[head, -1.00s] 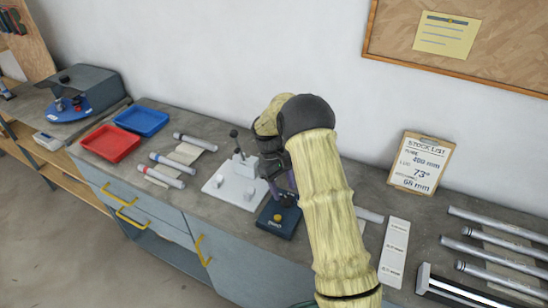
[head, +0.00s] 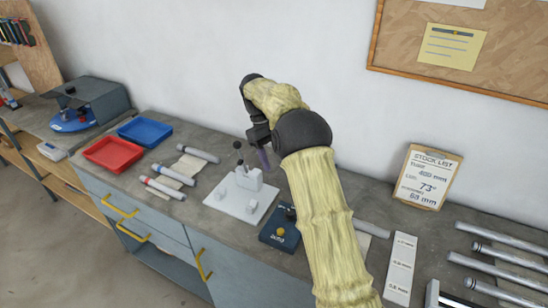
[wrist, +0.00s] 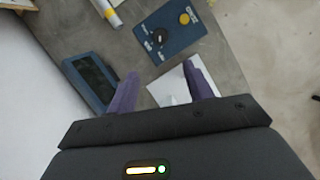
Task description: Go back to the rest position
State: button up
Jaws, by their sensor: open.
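My gripper (head: 264,156) is raised over the bench beside the white jig plate, with its purple fingers pointing down. In the wrist view my gripper (wrist: 160,76) shows two separated purple fingers with nothing between them. The blue control box (head: 281,232), with a yellow button and a dark knob, sits on the bench right of the jig. It also shows whole in the wrist view (wrist: 172,42). The white jig plate (head: 226,203) carries a block and a dark-knobbed lever, and is partly behind the fingers in the wrist view (wrist: 172,84).
A red tray (head: 113,154) and a blue tray (head: 145,127) sit at the left, near several tubes with coloured ends (head: 169,174). A stock list board (head: 427,177) leans on the wall at the right. Metal tubes (head: 500,237) lie at the right. The air above the bench is clear.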

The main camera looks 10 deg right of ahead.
dwell(0.4)
jog(key=s+d+f+m+t, duration=0.1)
jog(key=s+m+t, duration=0.1)
jog(key=s, duration=0.7)
jog(key=s+d+f+m+t+y, duration=0.1)
jog(key=s+m+t, duration=0.1)
jog(key=s, duration=0.7)
jog(key=s+d+f+m+t+y, duration=0.1)
jog(key=s+d+m+t, duration=0.1)
jog(key=s, duration=0.7)
jog(key=shift+s+f, duration=0.15)
jog(key=shift+s, duration=0.2)
